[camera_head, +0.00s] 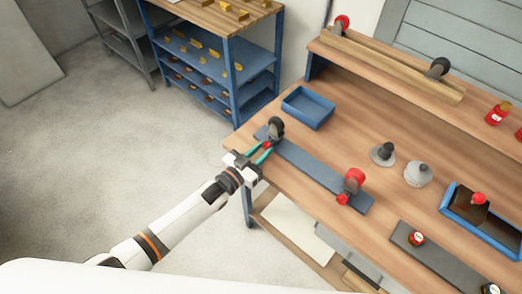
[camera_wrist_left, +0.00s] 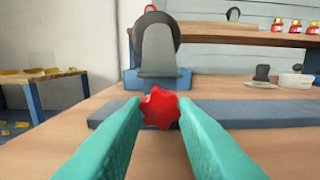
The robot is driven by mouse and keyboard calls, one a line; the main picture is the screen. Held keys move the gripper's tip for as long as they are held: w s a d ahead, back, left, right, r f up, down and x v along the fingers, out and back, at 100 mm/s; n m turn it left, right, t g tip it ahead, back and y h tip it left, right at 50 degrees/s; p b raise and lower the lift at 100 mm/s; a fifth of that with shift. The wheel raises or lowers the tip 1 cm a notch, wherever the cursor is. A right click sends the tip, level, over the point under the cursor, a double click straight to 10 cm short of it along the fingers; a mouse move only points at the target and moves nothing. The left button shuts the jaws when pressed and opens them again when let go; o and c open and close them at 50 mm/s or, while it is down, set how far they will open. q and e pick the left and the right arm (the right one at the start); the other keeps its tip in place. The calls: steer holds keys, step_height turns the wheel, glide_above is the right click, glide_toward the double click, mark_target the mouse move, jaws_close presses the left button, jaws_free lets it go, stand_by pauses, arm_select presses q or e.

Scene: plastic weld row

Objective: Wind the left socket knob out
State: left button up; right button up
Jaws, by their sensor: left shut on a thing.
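The left socket (camera_head: 276,128) is a dark grey round-headed piece at the left end of a blue-grey strip (camera_head: 310,165) on the bench. Its small red lobed knob (camera_head: 267,145) faces my left gripper (camera_head: 262,150). My left gripper's teal fingers are shut on this knob, one on each side. In the left wrist view the knob (camera_wrist_left: 160,108) sits between the fingertips, in front of the socket's grey upright body (camera_wrist_left: 158,50). A second socket (camera_head: 355,178), with a red head and red knob (camera_head: 342,199), is at the strip's right end. My right gripper is not in view.
A blue tray (camera_head: 308,107) stands behind the left socket. Grey round pieces (camera_head: 418,174) and a blue bin (camera_head: 484,222) are to the right. A raised wooden shelf (camera_head: 395,65) runs along the back. A blue shelving unit (camera_head: 215,60) stands left of the bench.

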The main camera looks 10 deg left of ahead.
arm_select(q)
steer(key=n, duration=0.3)
steer(key=shift+f+n, duration=0.15)
steer(key=shift+n, duration=0.25)
steer(key=n+b, duration=0.1)
steer(key=n, duration=0.1)
steer(key=shift+s+n, duration=0.1)
steer(key=shift+n, duration=0.3)
steer(key=n+b, duration=0.2)
steer(key=n, duration=0.4)
steer(key=shift+d, duration=0.1)
steer(key=shift+n, duration=0.3)
